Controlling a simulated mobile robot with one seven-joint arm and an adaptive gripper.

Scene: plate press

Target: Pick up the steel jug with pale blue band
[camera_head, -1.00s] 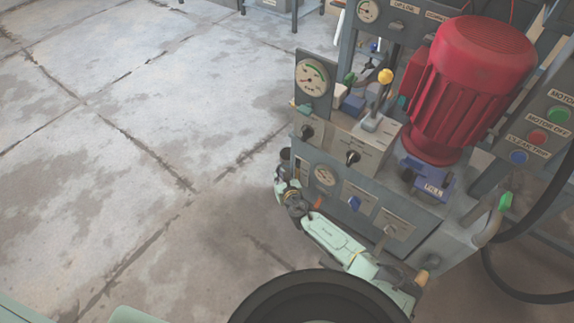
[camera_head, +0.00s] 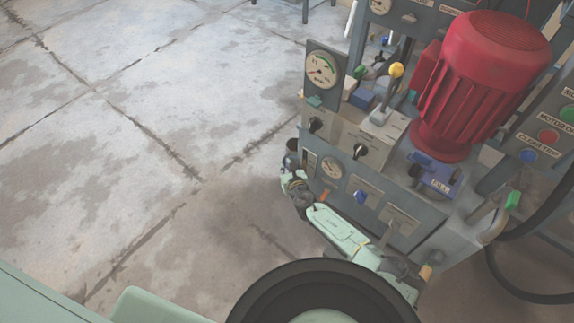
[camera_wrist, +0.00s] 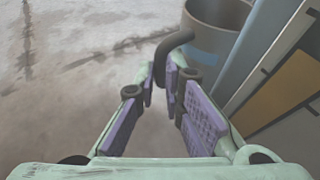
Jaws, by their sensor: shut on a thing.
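The steel jug (camera_wrist: 216,14) shows in the wrist view at the top, cut off by the picture edge, with a pale blue band (camera_wrist: 203,56) on its side. Its dark curved handle (camera_wrist: 174,44) points toward me. My gripper (camera_wrist: 166,82), with purple pads, is shut on this handle, and the jug body is beyond the fingertips.
The press front (camera_head: 345,185), with knobs and gauges, stands close to the right of my arm. A red motor (camera_head: 490,75) sits on top. A panel with an orange-brown patch (camera_wrist: 283,82) is right of the jug in the wrist view. Open concrete floor (camera_head: 120,130) lies to the left.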

